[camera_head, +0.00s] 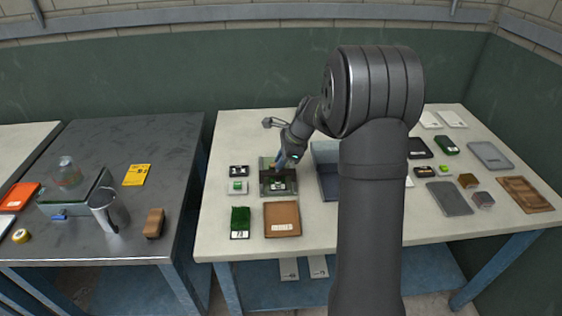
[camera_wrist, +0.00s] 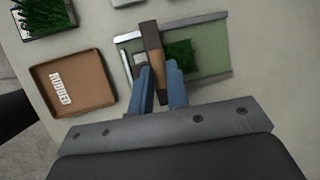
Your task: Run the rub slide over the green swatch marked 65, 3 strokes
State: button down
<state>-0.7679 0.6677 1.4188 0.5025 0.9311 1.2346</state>
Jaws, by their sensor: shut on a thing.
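My gripper (camera_wrist: 160,84) is shut on the rub slide (camera_wrist: 151,45), a narrow block with brown and dark parts. In the wrist view the slide lies across the left part of a green swatch (camera_wrist: 181,56) and hides some of it. I cannot tell whether it touches the turf. The swatch sits on a grey-green plate (camera_wrist: 212,58) with metal edge strips. No number can be read on it. In the head view my gripper (camera_head: 279,165) is over this plate (camera_head: 265,189), and the arm hides part of it.
A brown tray labelled RUBBED (camera_wrist: 96,70) is left of the plate in the wrist view, with bare bottom. Another turf swatch (camera_head: 240,218) lies beside this tray in the head view. A blue-grey bin (camera_head: 325,155) stands right of the plate, partly behind my arm.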

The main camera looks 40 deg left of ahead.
jog(key=w+a, duration=0.8)
jog(key=shift+w, duration=0.2)
jog(key=shift+a+r, duration=0.15)
jog(key=c, duration=1.4)
grip_release()
jog(key=v, duration=1.7)
jog(key=shift+s+r, duration=0.1)
